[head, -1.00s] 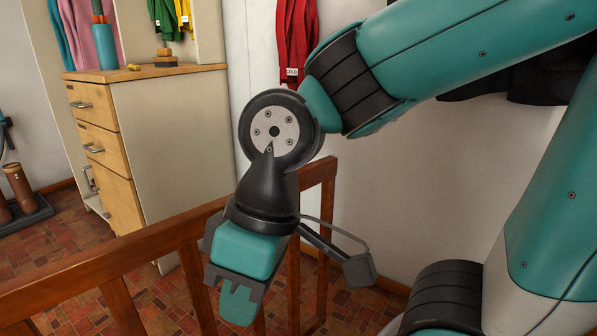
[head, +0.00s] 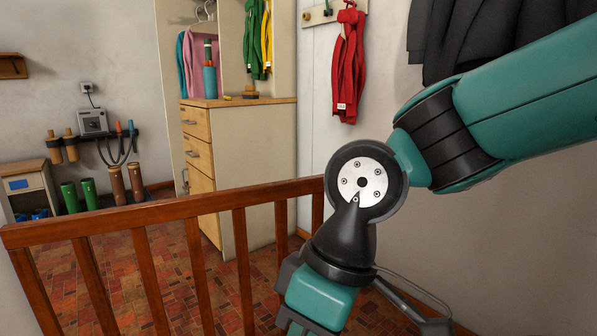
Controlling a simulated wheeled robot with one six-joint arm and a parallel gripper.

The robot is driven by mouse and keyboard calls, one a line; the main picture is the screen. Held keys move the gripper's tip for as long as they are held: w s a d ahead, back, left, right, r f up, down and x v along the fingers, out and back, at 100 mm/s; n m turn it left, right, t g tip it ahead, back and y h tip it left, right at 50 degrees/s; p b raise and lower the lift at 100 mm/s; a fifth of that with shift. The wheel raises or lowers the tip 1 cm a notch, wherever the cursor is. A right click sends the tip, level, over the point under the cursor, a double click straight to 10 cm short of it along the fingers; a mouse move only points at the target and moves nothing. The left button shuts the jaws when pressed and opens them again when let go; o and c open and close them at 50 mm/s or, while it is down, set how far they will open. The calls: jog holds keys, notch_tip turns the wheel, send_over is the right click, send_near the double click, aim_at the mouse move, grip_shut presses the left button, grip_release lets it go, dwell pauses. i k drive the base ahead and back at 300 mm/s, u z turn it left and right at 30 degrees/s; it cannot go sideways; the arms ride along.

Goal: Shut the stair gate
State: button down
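The stair gate (head: 140,215) is a reddish-brown wooden gate with a top rail and upright bars. It spans the head view from the left edge to the middle, where its right end passes behind my arm. My gripper (head: 305,328) points down in front of the gate's right part, on the near side. Its fingers are cut off by the bottom edge of the picture, so I cannot tell whether they are open or shut. The gate's latch and hinges cannot be made out, and I cannot tell whether the gate is open.
Beyond the gate stand a cabinet with wooden drawers (head: 250,165), green boots (head: 78,196) and brown boots (head: 127,185) on a tiled floor (head: 115,270). A red garment (head: 348,65) and dark coats (head: 470,40) hang on the right wall. Open floor lies behind the gate.

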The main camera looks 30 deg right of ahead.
aim_at(17, 238)
jog(key=u, duration=0.05)
jog(key=i, duration=1.5)
